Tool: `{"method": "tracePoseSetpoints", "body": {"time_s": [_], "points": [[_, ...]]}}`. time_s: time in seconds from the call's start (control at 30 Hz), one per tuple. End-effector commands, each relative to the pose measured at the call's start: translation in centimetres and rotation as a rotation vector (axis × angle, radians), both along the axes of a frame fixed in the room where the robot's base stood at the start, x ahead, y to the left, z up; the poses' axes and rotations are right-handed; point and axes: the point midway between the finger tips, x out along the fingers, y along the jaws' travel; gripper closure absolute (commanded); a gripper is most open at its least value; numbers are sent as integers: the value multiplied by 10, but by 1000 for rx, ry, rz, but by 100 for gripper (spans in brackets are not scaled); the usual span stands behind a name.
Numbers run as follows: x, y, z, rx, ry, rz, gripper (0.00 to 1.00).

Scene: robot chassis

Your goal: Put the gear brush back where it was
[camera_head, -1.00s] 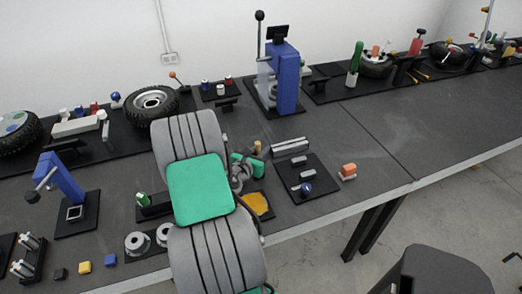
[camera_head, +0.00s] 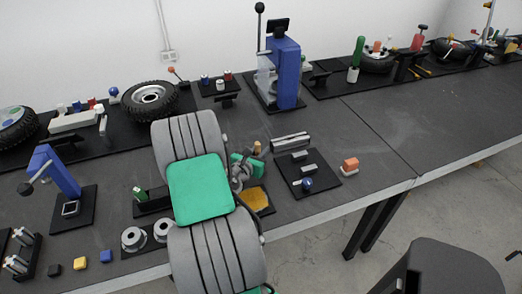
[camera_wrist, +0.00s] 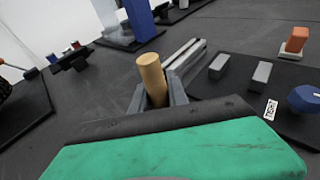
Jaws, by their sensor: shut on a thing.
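My gripper (camera_wrist: 155,98) is shut on a tan wooden cylinder, which looks like the handle of the gear brush (camera_wrist: 152,78). In the wrist view the handle stands up between the grey fingers, tilted slightly. Its lower end and any bristles are hidden behind the fingers and the dark and green edge of my gripper's body. In the head view the tan handle (camera_head: 257,146) shows just beyond my arm, over the bench. I cannot tell whether the brush touches the bench.
A dark mat (camera_head: 325,180) with grey blocks and a blue knob lies to the right, beside an orange block (camera_head: 350,165). A grey rail (camera_head: 290,141) lies behind. A blue press (camera_head: 285,75) stands farther back. A yellow piece (camera_head: 257,199) lies near the front edge. The bench's right-centre is clear.

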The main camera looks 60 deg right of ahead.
Motion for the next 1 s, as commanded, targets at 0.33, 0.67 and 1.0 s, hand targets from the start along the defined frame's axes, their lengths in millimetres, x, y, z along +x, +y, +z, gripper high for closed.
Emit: {"method": "tracePoseSetpoints", "body": {"time_s": [0.33, 0.67, 1.0], "points": [[0, 0, -4, 0, 0, 0, 69], [0, 0, -4, 0, -1, 0, 55], [3, 37, 6, 0, -1, 7, 55]]}}
